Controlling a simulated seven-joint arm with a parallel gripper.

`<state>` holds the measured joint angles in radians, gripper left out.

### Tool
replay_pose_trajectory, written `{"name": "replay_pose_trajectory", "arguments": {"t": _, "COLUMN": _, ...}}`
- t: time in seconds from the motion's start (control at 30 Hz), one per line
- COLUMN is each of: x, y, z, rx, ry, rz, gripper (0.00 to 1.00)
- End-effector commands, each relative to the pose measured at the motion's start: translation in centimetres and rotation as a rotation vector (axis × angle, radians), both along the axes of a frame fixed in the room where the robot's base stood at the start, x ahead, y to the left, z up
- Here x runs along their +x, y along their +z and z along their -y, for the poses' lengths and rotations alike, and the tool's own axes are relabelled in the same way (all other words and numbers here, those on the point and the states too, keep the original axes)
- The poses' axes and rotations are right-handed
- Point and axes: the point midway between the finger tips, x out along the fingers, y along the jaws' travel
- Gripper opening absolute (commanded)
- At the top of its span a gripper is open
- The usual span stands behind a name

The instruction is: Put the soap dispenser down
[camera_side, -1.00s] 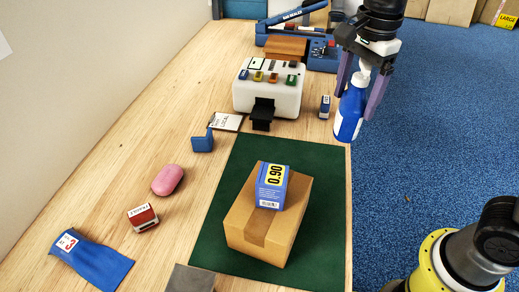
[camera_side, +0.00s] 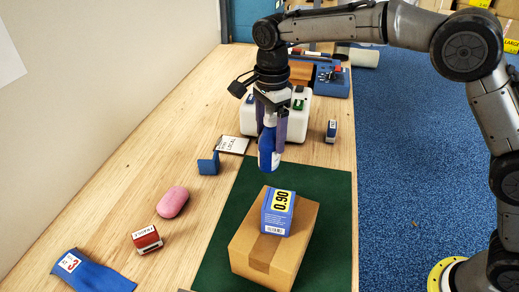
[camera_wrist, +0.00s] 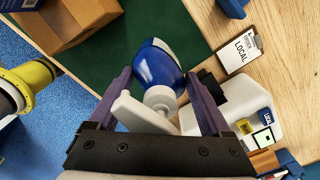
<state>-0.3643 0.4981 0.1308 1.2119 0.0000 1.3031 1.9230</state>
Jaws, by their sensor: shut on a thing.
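The blue soap dispenser (camera_side: 268,150) with a white pump hangs from my gripper (camera_side: 273,122) in the side view. It is close to upright, in front of the white machine and near the far edge of the green mat (camera_side: 322,184). In the wrist view the dispenser (camera_wrist: 158,66) sits between the two purple fingers of my gripper (camera_wrist: 160,92), its white pump toward the camera. My gripper is shut on it. Whether its base touches anything is hard to tell, but it appears to be above the surface.
A brown carton (camera_side: 250,245) with a blue box (camera_side: 278,212) on top stands on the mat. The white machine (camera_side: 248,121), a "LOCAL" card (camera_side: 233,144) and a blue holder (camera_side: 208,164) are close by. A pink soap-like object (camera_side: 173,201) and red stamp (camera_side: 146,239) lie left.

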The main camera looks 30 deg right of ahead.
Motion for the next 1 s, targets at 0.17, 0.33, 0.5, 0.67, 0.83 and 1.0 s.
{"name": "replay_pose_trajectory", "arguments": {"t": 0.17, "x": 1.7, "y": -2.0, "z": -0.7, "rx": 0.001, "ry": 0.000, "rz": 0.004, "gripper": 0.08}}
{"name": "replay_pose_trajectory", "arguments": {"t": 0.33, "x": 2.3, "y": -2.7, "z": -0.9, "rx": 0.001, "ry": 0.000, "rz": 0.004, "gripper": 0.08}}
{"name": "replay_pose_trajectory", "arguments": {"t": 0.5, "x": 2.8, "y": -4.5, "z": -1.1, "rx": 0.000, "ry": 0.000, "rz": 0.001, "gripper": 0.08}}
{"name": "replay_pose_trajectory", "arguments": {"t": 0.67, "x": 2.8, "y": -6.4, "z": -1.1, "rx": 0.001, "ry": 0.000, "rz": 0.003, "gripper": 0.08}}
{"name": "replay_pose_trajectory", "arguments": {"t": 0.83, "x": 2.9, "y": -6.5, "z": -1.1, "rx": 0.002, "ry": 0.000, "rz": 0.005, "gripper": 0.08}}
{"name": "replay_pose_trajectory", "arguments": {"t": 1.0, "x": 2.8, "y": -6.7, "z": -1.1, "rx": 0.001, "ry": 0.000, "rz": 0.003, "gripper": 0.08}}
